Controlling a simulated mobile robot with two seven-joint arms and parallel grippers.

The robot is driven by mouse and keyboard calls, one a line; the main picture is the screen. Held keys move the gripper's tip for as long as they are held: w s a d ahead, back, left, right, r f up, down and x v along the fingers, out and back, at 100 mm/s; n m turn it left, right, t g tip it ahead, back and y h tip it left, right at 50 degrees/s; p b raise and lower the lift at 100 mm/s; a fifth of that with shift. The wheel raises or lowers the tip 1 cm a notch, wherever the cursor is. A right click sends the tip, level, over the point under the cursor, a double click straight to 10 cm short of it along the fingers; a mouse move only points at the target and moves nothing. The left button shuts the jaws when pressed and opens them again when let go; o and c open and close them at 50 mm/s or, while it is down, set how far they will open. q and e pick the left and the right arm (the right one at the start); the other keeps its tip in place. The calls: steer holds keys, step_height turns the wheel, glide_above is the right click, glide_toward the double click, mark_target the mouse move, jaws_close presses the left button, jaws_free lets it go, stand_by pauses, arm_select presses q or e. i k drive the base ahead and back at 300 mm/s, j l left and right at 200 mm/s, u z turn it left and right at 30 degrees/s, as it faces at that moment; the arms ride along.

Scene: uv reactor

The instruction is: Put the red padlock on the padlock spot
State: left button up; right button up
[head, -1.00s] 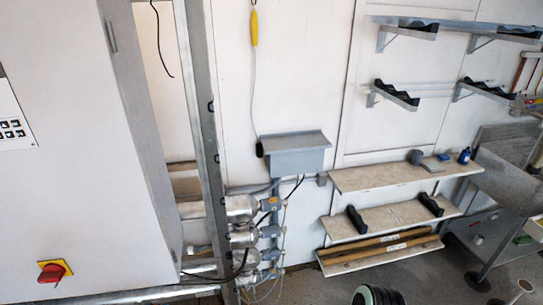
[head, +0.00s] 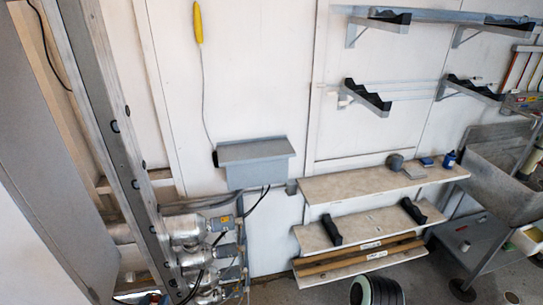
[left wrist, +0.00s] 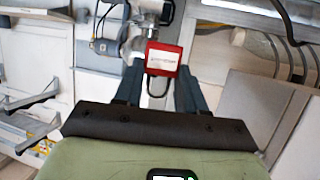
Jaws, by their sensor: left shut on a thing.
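The red padlock (left wrist: 163,60) shows in the left wrist view, with a pale label on its body and a dark shackle towards me. My left gripper (left wrist: 159,82) is shut on it, with the dark fingers on either side of the shackle. I cannot pick out the padlock spot in either view. My right gripper is not in view.
Silver pipe fittings (head: 190,229) and a metal post (head: 112,130) stand left of centre. A grey box (head: 254,163) hangs on the wall. Wall shelves (head: 335,190) hold small items and black brackets. A sink (head: 500,180) is at the right, with grey floor before it.

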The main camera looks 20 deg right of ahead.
mark_target(404, 181)
steer(key=i+l, duration=0.15)
steer(key=l, duration=0.3)
steer(key=i+l, duration=0.2)
steer(key=l, duration=0.3)
steer(key=i+l, duration=0.15)
steer(key=l, duration=0.3)
steer(key=i+l, duration=0.15)
steer(key=l, duration=0.35)
steer(key=i+l, duration=0.2)
steer(key=l, duration=0.25)
steer(key=i+l+z, duration=0.1)
steer(key=l, duration=0.35)
steer(key=i+l, duration=0.2)
steer(key=l, duration=0.3)
steer(key=i+l, duration=0.2)
steer(key=l, duration=0.25)
